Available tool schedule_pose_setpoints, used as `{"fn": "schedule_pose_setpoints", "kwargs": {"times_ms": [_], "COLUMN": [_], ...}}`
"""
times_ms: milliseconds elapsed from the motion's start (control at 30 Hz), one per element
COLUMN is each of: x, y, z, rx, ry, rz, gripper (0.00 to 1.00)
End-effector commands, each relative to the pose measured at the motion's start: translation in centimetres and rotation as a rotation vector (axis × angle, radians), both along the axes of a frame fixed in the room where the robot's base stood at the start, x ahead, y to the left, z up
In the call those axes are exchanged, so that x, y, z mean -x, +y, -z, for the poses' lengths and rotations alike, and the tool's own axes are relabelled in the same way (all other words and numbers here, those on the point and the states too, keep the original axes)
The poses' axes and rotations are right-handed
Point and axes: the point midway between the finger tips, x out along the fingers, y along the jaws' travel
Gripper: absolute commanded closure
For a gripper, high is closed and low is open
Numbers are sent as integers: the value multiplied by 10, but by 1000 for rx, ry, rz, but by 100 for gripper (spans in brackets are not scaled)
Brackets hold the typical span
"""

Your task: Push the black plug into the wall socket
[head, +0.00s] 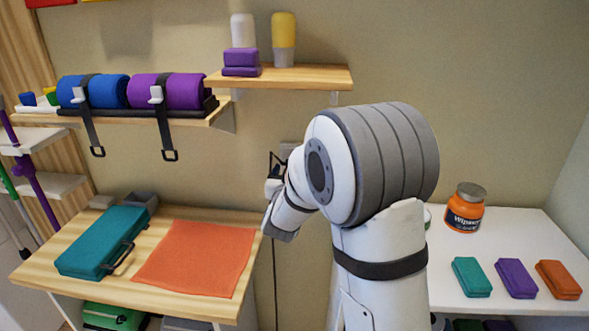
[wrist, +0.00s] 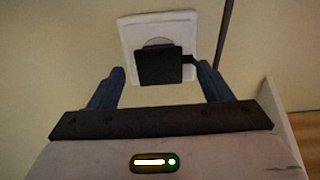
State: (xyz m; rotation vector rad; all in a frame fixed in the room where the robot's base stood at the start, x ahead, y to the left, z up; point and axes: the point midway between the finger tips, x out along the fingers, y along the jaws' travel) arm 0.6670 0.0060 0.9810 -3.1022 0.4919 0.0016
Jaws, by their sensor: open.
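The white wall socket (wrist: 132,32) is at the top centre of the wrist view, with part of its round recess showing above the plug. The black plug (wrist: 160,67) is in front of the lower part of the socket; I cannot tell how deep it sits. My gripper (wrist: 160,72) is open, its dark fingers on either side of the plug with a gap at the left and a smaller one at the right. In the head view, my gripper (head: 277,166) is at the wall, and the arm hides most of the socket and plug.
A dark cable (wrist: 226,28) runs along the wall beside the socket. A wooden table (head: 50,262) at left holds a teal case (head: 100,242) and an orange cloth (head: 200,257). A white table (head: 525,230) at right holds an orange jar (head: 465,210) and coloured blocks. A wooden shelf (head: 300,78) is above.

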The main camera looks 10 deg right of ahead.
Motion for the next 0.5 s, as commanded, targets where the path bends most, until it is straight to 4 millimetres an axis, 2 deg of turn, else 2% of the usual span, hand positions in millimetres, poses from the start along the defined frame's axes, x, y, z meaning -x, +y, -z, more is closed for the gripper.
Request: {"fn": "schedule_pose_setpoints", "kwargs": {"times_ms": [200, 333, 500], "x": [35, 45, 48], "y": [12, 15, 16], "z": [0, 0, 0], "rx": [0, 1, 0], "ry": [0, -1, 0], "rz": [-2, -2, -1], "gripper": [28, 28, 28]}}
